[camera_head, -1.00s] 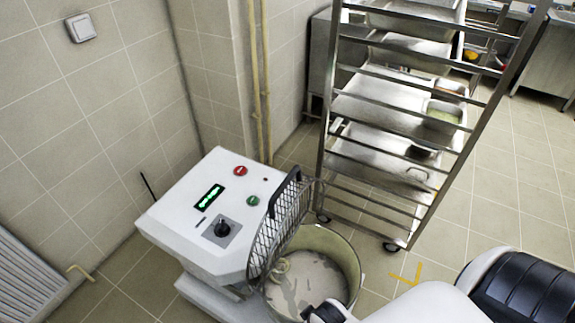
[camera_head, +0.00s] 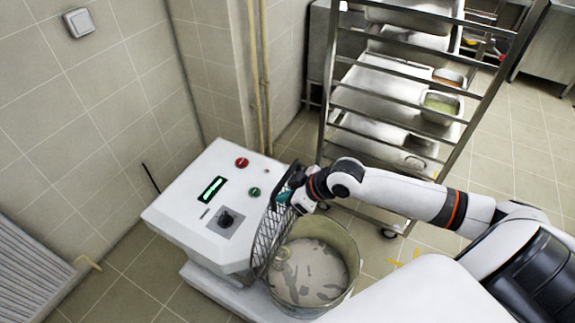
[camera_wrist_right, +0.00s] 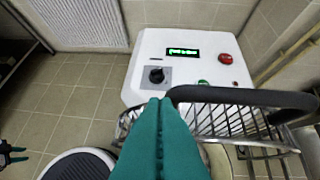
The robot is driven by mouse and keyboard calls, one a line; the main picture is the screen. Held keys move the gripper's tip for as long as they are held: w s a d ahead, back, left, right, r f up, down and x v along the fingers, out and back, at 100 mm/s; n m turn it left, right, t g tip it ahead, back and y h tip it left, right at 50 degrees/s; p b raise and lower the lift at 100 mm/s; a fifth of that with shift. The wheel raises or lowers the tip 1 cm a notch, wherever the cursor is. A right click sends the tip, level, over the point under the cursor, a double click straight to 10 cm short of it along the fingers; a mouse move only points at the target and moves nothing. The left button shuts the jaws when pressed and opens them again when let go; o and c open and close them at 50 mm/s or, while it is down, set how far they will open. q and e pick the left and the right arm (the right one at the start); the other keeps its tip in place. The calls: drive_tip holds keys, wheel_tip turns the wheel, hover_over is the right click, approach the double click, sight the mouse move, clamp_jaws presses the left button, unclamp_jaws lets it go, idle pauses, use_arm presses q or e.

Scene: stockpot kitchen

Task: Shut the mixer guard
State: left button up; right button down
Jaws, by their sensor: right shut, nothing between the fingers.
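The mixer's wire guard (camera_head: 268,235) stands raised and steep between the white mixer head and the bowl (camera_head: 312,265), whose top is uncovered. The guard's black handle bar (camera_wrist_right: 245,97) runs along its upper edge in the right wrist view. My right gripper (camera_head: 284,197) is at the guard's upper edge, by the handle. Its green fingers (camera_wrist_right: 160,104) are shut and empty, with the tips beside the handle's left end; I cannot tell if they touch it. My left gripper (camera_wrist_right: 14,154) shows small and dark at the left edge of the right wrist view; its opening is unclear.
The mixer head (camera_head: 205,205) carries a green display, red and green buttons and a black knob. A steel tray rack (camera_head: 330,85) with pans stands behind the bowl, near my right arm. Pipes (camera_head: 260,80) run up the wall corner. A radiator (camera_head: 30,250) is at the left.

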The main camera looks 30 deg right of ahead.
wheel_tip(320, 180, up, 8)
drive_tip(key=m+t, duration=0.1)
hover_over(287, 173)
drive_tip(key=s+d, duration=0.2)
drive_tip(key=s, duration=0.1)
drive_tip(key=w+f+p, duration=0.1)
drive_tip(key=f, duration=0.1)
drive_tip(key=w+a+f+p, duration=0.1)
drive_tip(key=f, duration=0.2)
drive_tip(key=w+a+f+p, duration=0.1)
drive_tip(key=w+f+p, duration=0.1)
drive_tip(key=f, duration=0.1)
drive_tip(key=shift+a, duration=0.2)
drive_tip(key=shift+s+d+f, duration=0.3)
drive_tip(key=shift+s+d, duration=0.05)
drive_tip(key=shift+s, duration=0.2)
drive_tip(key=shift+w+a, duration=0.1)
